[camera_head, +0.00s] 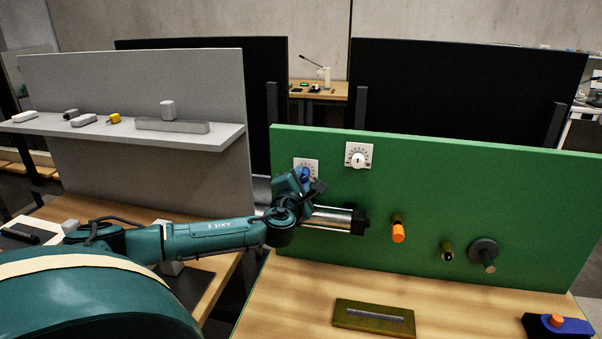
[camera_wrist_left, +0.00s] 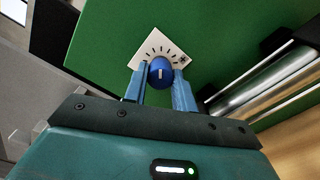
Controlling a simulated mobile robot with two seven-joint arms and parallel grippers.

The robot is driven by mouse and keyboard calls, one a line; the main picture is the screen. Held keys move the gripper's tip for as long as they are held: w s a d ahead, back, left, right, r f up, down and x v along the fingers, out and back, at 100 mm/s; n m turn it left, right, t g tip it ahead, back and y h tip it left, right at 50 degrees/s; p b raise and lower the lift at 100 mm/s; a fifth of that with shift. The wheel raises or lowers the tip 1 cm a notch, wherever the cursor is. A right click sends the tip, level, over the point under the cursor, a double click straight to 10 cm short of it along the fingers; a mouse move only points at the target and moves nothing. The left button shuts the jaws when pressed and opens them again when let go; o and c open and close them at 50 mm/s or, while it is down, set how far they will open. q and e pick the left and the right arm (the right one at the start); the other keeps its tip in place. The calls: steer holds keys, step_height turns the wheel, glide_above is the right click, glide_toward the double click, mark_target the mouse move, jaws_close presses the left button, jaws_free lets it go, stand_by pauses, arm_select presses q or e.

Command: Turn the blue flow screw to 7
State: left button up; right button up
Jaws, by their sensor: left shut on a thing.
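The blue flow screw (camera_wrist_left: 161,72) sits on a white square dial plate (camera_wrist_left: 178,48) with black tick marks on the green panel. In the left wrist view it lies between the blue fingers of my left gripper (camera_wrist_left: 160,84), which is shut on it. A pale mark shows on the screw's face; the scale numbers are too small to read. In the head view the dial plate (camera_head: 306,164) is partly hidden behind my left gripper (camera_head: 306,180). My right gripper does not show.
A second dial with a white knob (camera_head: 358,159) is to the right on the green panel (camera_head: 460,180). A metal cylinder (camera_head: 335,218) is just below my gripper. An orange-tipped knob (camera_head: 398,232) and a dark round knob (camera_head: 485,252) stick out farther right.

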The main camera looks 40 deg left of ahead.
arm_select(q)
steer(key=shift+m, duration=0.3)
stand_by(0.4)
steer(key=o, duration=1)
steer(key=shift+s+d, duration=0.3)
steer(key=shift+s, duration=0.15)
steer(key=b+v, duration=0.1)
steer(key=v, duration=1.1)
steer(key=shift+r+b, duration=0.1)
steer(key=shift+b, duration=0.25)
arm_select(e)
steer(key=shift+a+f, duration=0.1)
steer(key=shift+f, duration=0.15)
